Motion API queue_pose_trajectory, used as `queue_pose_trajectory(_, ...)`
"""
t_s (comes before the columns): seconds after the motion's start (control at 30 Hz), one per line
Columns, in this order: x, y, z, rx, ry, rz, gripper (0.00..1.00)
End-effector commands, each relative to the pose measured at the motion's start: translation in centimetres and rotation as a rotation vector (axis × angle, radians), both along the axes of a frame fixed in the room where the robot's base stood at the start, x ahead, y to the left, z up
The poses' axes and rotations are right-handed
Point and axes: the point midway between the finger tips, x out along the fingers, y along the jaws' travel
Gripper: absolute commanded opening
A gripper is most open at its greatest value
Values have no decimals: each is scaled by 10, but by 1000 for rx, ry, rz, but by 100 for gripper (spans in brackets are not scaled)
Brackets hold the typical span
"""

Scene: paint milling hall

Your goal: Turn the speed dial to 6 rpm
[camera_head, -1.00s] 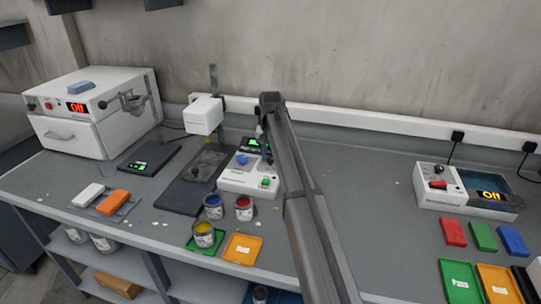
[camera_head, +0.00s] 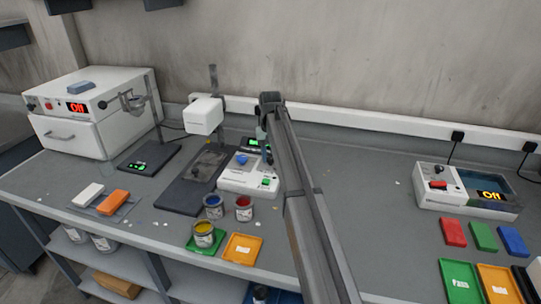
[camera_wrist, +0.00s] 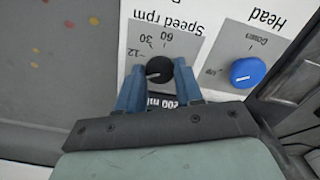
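The black speed dial (camera_wrist: 159,70) sits on a grey scale marked "Speed rpm", upside down in the wrist view. The numbers 60, 30 and 12 show around it. Its white pointer line points left and slightly down in the picture, below the 12; any mark there is hidden by my left finger. My gripper (camera_wrist: 160,72) has its two blue fingers on either side of the dial, seemingly touching it.
The blue Head knob (camera_wrist: 248,72) sits close beside the right finger. Paint cans, blue (camera_head: 213,207), red (camera_head: 244,208) and yellow (camera_head: 204,235), stand in front of the unit. The bench (camera_head: 350,190) right of my arm is mostly clear up to another device (camera_head: 440,188).

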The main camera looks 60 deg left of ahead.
Motion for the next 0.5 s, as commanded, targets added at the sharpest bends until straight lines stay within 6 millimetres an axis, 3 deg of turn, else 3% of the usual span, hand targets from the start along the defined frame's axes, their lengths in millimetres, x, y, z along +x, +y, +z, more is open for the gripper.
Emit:
queue_pose_trajectory(0.23, 0, 0, 0, 0, 0, 0, 60)
queue_pose_trajectory(0.5, 0, 0, 1, 0, 0, -1, 61)
